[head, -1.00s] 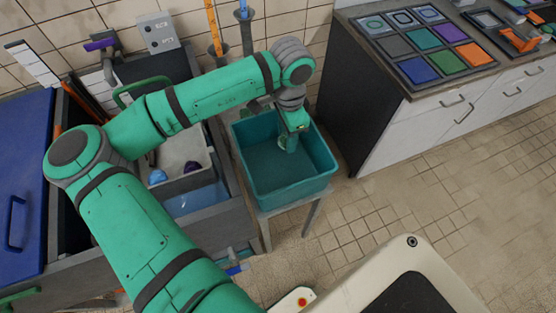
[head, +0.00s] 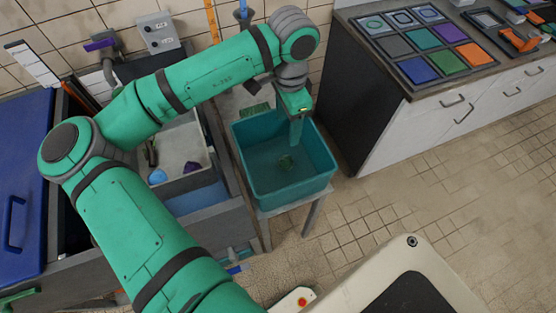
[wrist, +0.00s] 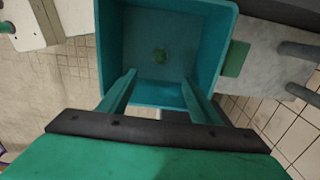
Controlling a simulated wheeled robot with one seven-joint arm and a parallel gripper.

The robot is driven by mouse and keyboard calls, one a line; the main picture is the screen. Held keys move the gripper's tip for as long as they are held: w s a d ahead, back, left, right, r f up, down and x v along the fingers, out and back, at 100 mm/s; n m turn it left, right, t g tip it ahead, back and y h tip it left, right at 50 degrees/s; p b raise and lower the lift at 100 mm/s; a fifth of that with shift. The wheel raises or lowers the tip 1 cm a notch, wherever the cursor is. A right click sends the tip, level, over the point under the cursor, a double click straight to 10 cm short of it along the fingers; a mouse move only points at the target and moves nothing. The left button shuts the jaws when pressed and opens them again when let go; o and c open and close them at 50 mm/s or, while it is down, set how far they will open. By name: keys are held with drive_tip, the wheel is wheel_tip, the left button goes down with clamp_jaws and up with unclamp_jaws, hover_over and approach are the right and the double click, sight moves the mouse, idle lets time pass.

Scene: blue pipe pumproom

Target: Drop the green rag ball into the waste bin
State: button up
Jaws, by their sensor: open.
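My gripper (head: 296,128) is above the bin, pointing down. In the wrist view my gripper (wrist: 160,88) has its two teal fingers spread wide, with nothing between them.
The bin stands on a low grey stand (head: 310,210). To its left is a basin with a grey tray (head: 183,182) holding a blue and a purple item. A dark-sided cabinet (head: 362,110) stands close on the right. Tiled floor (head: 430,180) is clear in front of it.

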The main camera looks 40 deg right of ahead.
wheel_tip(320, 180, up, 5)
idle(0.3)
